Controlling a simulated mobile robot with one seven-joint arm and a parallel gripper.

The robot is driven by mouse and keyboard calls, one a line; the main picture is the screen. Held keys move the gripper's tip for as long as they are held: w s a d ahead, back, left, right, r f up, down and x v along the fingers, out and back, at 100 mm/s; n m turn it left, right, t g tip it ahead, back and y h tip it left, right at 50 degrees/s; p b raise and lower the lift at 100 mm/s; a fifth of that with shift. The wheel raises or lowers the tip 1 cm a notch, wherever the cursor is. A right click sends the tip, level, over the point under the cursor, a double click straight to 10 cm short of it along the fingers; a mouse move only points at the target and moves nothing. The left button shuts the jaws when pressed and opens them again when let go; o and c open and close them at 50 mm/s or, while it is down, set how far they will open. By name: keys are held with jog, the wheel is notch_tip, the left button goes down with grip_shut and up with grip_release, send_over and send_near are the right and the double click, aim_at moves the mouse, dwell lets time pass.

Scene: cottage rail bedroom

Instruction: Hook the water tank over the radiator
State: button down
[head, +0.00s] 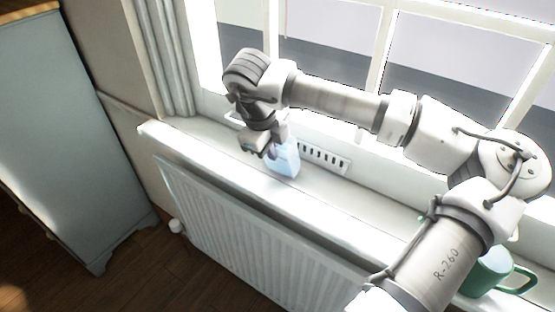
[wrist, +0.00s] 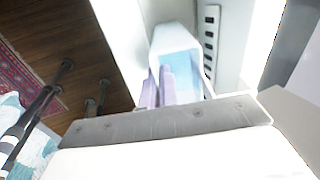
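The water tank (head: 285,160) is a small translucent container with pale blue in it. It is at the windowsill, above the radiator's far end; I cannot tell whether it touches the sill. The white ribbed radiator (head: 255,238) stands below the sill's front edge. My gripper (head: 270,148) points down at the tank's left upper side. In the wrist view the tank (wrist: 180,68) is just beyond my fingertips (wrist: 160,84), which overlap its left edge. The fingers look close together, but whether they grip the tank is hidden. Any hook on the tank is not visible.
A slotted vent (head: 324,156) lies on the sill behind the tank. A green mug (head: 488,272) stands at the sill's near right, close to my arm. A grey-blue cabinet (head: 65,130) stands left, with wood floor between. The window is behind the sill.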

jog(key=shift+r, duration=1.35)
jog(key=s+a+b, duration=0.5)
jog(key=s+a, duration=0.8)
jog(key=s, duration=0.5)
jog(key=shift+b, duration=0.35)
jog(key=shift+a, duration=0.1)
